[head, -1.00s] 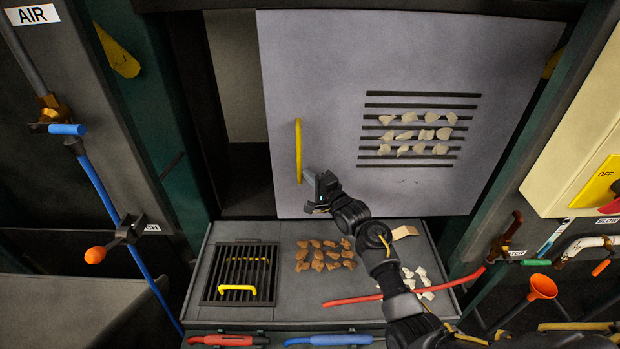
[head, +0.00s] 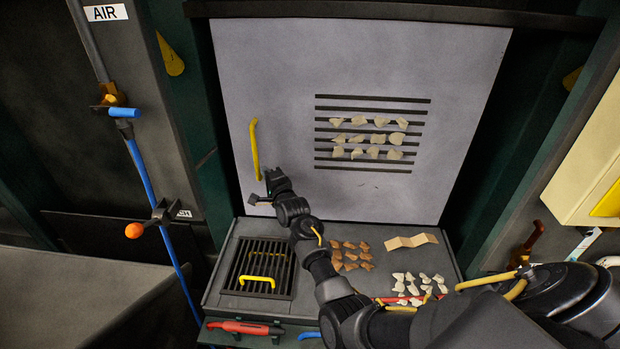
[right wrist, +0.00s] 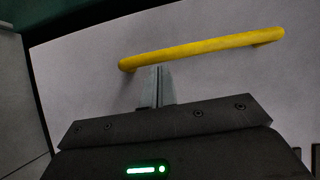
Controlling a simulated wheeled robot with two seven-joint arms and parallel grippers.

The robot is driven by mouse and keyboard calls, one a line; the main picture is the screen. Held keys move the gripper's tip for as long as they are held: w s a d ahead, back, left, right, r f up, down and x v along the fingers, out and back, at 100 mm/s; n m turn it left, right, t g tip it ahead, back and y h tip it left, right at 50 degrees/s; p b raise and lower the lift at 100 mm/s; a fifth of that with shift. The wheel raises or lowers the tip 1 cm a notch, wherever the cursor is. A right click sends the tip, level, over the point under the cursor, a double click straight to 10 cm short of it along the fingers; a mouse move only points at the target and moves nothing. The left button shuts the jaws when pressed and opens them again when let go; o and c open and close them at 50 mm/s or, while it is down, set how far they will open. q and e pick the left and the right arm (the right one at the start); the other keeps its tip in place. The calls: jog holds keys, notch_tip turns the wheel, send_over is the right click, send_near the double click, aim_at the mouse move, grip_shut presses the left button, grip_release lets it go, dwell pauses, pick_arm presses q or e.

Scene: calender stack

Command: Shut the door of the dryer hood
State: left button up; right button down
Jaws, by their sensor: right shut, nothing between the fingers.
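The dryer hood door (head: 270,80) is a large pale grey panel with dark slots. Its left edge lies along the dark green frame, and no gap into the hood shows there. The door looks shut or nearly so; I cannot tell whether it is fully seated. Its yellow handle (head: 255,150) stands upright near the left edge. My right gripper (head: 262,190) is shut and empty, just below and right of the handle's lower end. In the right wrist view the closed fingers (right wrist: 157,72) are close to the handle (right wrist: 205,47), in front of the door; contact is unclear. My left gripper is out of view.
A cream box (head: 590,150) is right.

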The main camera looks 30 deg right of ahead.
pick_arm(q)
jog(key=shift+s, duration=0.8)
pick_arm(e)
jog(key=shift+w+a+r, duration=0.1)
jog(key=shift+w+a, duration=0.15)
jog(key=shift+a, duration=0.25)
